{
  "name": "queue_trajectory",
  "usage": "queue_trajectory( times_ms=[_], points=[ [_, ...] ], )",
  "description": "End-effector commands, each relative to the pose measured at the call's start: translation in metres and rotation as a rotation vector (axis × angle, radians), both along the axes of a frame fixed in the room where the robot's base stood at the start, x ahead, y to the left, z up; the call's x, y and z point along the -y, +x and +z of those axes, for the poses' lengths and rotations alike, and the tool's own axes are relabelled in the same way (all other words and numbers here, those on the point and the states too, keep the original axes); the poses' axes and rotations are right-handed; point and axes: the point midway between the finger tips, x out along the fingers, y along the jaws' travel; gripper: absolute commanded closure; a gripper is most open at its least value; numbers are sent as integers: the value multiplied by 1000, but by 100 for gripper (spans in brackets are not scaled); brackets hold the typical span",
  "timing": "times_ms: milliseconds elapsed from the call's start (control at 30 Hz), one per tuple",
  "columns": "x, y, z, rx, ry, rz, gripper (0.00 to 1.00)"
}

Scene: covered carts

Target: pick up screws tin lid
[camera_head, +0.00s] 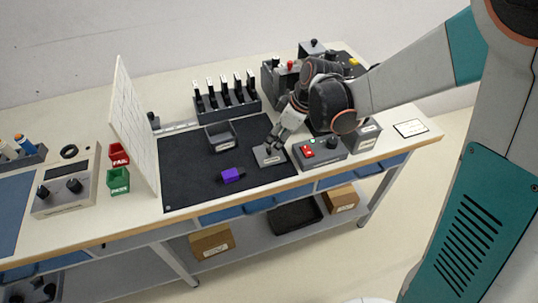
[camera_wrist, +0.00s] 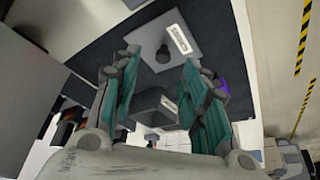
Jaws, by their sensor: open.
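A flat grey square lid (camera_head: 266,158) with a white label lies on the black mat (camera_head: 190,170). In the wrist view the lid (camera_wrist: 150,36) shows a dark round knob (camera_wrist: 163,54) on its top; the label is too small to read. My gripper (camera_head: 274,144) is just above the lid, pointing down at it. In the wrist view my gripper (camera_wrist: 160,64) is open, with the knob showing between its two fingertips and a gap on both sides. A grey labelled box (camera_head: 364,138) stands to the right, partly behind my arm.
A control box (camera_head: 320,154) with a red switch stands right of the lid. A rack of upright tools (camera_head: 228,104) stands behind. A white panel (camera_head: 132,125) rises at the left.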

Motion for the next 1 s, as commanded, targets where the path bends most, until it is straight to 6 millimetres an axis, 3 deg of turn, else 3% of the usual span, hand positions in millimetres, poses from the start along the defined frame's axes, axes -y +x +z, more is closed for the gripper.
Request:
queue_trajectory(
  times_ms=[167, 467, 700, 767, 900, 1000],
  points=[
    [-4, 1, -10, 0, 0, 0, 59],
    [-19, 6, -47, 0, -1, 0, 59],
    [-20, 7, -49, 0, 0, -1, 59],
    [-20, 7, -48, 0, 0, -1, 68],
    [-20, 7, -48, 0, 0, -1, 100],
    [-20, 7, -48, 0, 0, -1, 100]
  ],
)
